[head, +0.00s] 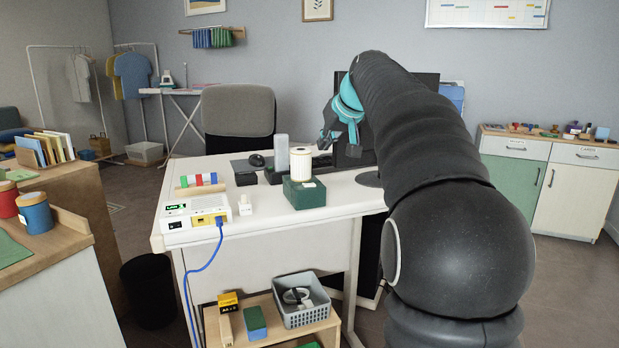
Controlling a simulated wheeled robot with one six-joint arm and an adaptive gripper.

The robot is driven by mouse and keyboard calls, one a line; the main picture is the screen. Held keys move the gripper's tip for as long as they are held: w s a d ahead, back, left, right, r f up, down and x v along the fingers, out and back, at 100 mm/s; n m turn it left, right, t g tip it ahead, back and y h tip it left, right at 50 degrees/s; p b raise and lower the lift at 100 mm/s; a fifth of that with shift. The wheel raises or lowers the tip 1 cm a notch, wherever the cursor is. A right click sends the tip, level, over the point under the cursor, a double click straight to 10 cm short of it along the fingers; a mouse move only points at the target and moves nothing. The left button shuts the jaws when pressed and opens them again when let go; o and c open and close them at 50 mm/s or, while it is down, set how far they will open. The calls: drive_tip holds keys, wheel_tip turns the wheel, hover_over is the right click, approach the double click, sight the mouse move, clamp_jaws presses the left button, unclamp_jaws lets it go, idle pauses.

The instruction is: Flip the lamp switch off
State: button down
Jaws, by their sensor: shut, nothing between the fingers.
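A white box (196,221) sits at the front left corner of the white desk. It has a small green label on top, a black rocker switch (175,225) on its front left and a yellow socket panel with a blue cable. The label is too small to read surely, and I cannot tell which way the rocker is set.
Coloured blocks on a wooden stand (198,184) are behind the white box, and a small white plug-like block (245,204) is to its right. The blue cable (205,264) hangs down the desk front. A monitor is partly hidden behind my arm. A grey chair (239,111) stands behind the desk.

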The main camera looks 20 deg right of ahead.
hover_over(310, 189)
wheel_tip(310, 189, down, 7)
drive_tip(key=shift+w+d+f, duration=0.1)
drive_tip(key=shift+d+f, duration=0.05)
drive_tip(key=shift+f, duration=0.05)
wheel_tip(310, 189, down, 2)
drive_tip(key=shift+f+b, duration=0.1)
drive_tip(key=shift+b, duration=0.45)
drive_tip(key=shift+a+f, duration=0.25)
drive_tip(key=shift+f, duration=0.45)
drive_tip(key=shift+d, duration=0.1)
